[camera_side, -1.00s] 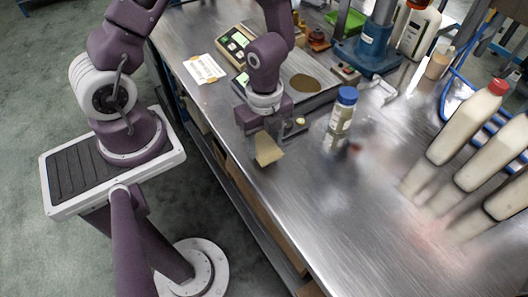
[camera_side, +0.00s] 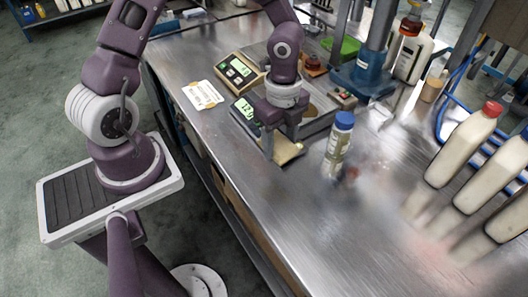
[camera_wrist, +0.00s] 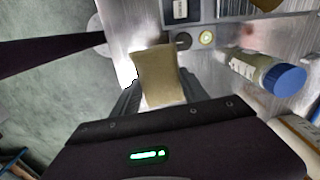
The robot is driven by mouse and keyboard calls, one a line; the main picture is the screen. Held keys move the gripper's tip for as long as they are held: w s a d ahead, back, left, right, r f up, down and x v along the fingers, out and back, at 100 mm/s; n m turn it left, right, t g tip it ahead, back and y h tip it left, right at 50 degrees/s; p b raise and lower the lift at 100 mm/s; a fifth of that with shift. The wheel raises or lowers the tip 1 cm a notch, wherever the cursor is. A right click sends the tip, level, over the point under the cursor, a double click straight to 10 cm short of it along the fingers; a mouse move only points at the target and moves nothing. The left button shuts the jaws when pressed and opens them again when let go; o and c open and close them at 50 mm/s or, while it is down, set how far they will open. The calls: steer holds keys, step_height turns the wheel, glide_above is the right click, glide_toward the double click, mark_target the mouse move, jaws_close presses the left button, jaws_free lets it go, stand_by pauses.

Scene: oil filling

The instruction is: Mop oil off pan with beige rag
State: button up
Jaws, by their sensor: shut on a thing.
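My gripper (camera_side: 281,143) is shut on the beige rag (camera_side: 288,152), which hangs from its fingers. In the wrist view the rag (camera_wrist: 156,75) stands out between the two dark fingers. The rag is low near the front of the scale with the green lit display (camera_side: 244,110); I cannot tell whether it touches anything. The scale's metal pan (camera_side: 318,124) lies behind my gripper. A brown oil patch (camera_side: 309,109) shows partly beside my wrist, the rest hidden. In the wrist view the scale's two knobs (camera_wrist: 195,39) are just beyond the rag.
A blue-capped bottle (camera_side: 338,146) stands close to the right of the rag. A second scale (camera_side: 238,70) and a label card (camera_side: 202,95) are at the back left. White jugs (camera_side: 464,145) stand at the right. The table's front right (camera_side: 330,235) is clear.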

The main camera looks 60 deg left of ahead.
steer(key=w+a+n, duration=0.2)
steer(key=w+a, duration=0.2)
steer(key=w, duration=0.1)
steer(key=w+a+r+n, duration=0.1)
steer(key=w+a+n, duration=0.1)
steer(key=w, duration=0.4)
steer(key=w+a+r+n, duration=0.1)
steer(key=w+a+n, duration=0.2)
steer(key=w+a, duration=0.2)
steer(key=shift+w+a, duration=0.3)
steer(key=shift+w, duration=0.35)
steer(key=shift+w+a, duration=0.15)
steer(key=shift+a, duration=0.1)
steer(key=shift+f, duration=2.45)
